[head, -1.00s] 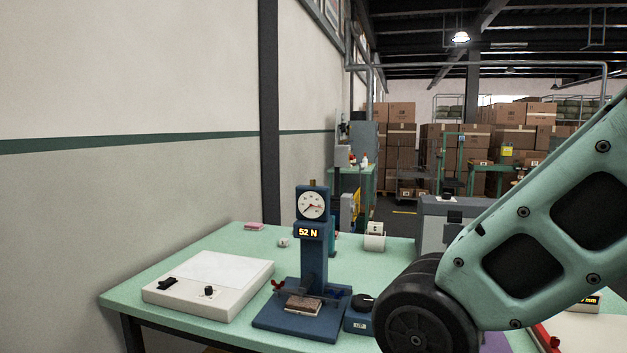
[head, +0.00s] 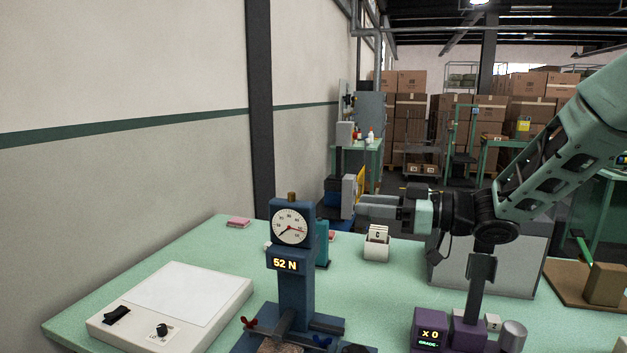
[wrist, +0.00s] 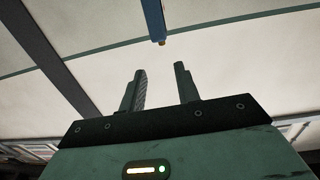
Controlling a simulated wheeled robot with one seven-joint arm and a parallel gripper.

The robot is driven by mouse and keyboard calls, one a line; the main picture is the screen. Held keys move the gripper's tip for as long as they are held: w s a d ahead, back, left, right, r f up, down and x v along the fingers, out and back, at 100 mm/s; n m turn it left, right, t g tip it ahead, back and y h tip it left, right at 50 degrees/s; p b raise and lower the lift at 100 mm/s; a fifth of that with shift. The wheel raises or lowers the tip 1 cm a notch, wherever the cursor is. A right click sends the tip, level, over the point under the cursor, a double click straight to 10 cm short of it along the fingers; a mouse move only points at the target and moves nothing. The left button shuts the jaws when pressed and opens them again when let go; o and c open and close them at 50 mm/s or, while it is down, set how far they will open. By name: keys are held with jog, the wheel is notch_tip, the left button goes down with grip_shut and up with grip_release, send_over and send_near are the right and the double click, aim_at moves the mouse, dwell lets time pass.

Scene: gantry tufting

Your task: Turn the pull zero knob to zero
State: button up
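The blue pull tester (head: 293,290) stands on the green table with a round white dial (head: 291,227) and a display reading 52 N. A small brass knob (head: 291,196) sits on top of its head; I take it for the pull zero knob. My gripper (head: 359,205) is right of the dial, pointing left, apart from the tester. In the wrist view, my gripper (wrist: 160,72) has its two fingers spread with nothing between them. The brass knob (wrist: 162,44) shows there beyond the fingertips, at the end of the blue tester (wrist: 153,18).
A white light box (head: 175,305) lies at the left front. A card holder (head: 377,243) stands behind the tester to the right. A purple unit (head: 428,335) reading X 0 is at the front right. The table's left rear is mostly clear.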

jog(key=p, duration=0.5)
send_near(291, 194)
jog(key=shift+g+y, duration=0.3)
jog(key=shift+y, duration=0.1)
jog(key=x, duration=0.6)
jog(key=w+x, duration=0.1)
jog(key=x, duration=0.3)
jog(key=shift+w+d+f, duration=0.1)
jog(key=shift+f, duration=0.25)
grip_shut()
